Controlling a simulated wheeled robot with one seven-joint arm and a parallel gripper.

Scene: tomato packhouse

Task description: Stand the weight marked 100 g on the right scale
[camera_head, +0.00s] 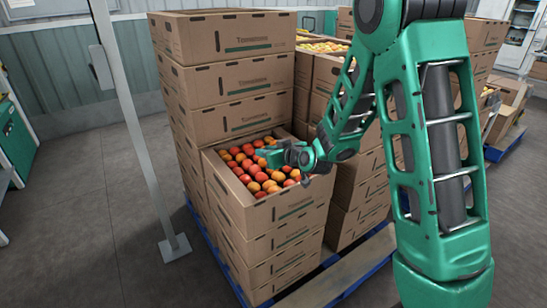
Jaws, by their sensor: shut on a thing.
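No weight marked 100 g and no scale shows in the head view. My gripper (268,157) is low over an open cardboard box (287,208) of red and orange tomatoes (258,178), near the box's back right part. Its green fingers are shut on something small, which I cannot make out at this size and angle. I cannot tell whether the fingers touch the tomatoes around them.
Taller stacks of closed tomato boxes (236,80) stand behind the open box, on a blue pallet (233,284). A grey post (140,145) with a floor plate stands to the left. More boxes (485,38) stand at right. The floor (75,215) at left is clear.

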